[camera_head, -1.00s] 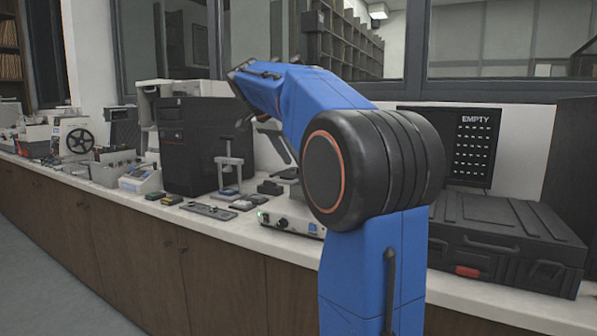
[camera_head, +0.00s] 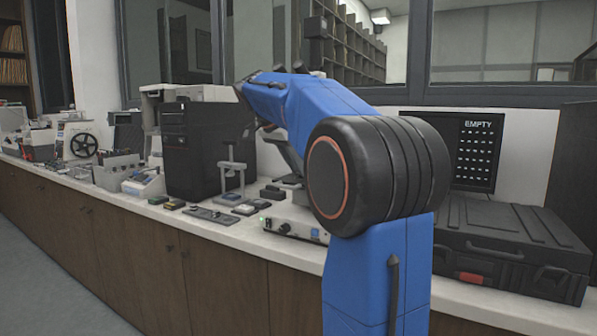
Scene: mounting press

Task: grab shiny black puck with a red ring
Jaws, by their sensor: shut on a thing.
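I cannot make out a shiny black puck with a red ring on the counter. The large black disc with an orange-red ring in the middle of the view is a joint of my own arm. My blue arm reaches left over the counter, and its far end bends down behind the upper link. My gripper and anything in it are hidden from this view.
The long white counter (camera_head: 215,232) carries a black tower unit (camera_head: 190,150), a small press stand (camera_head: 231,172), a grey control box (camera_head: 292,224) and several small dark pieces. A black case (camera_head: 510,238) lies at right below an "EMPTY" panel (camera_head: 478,150).

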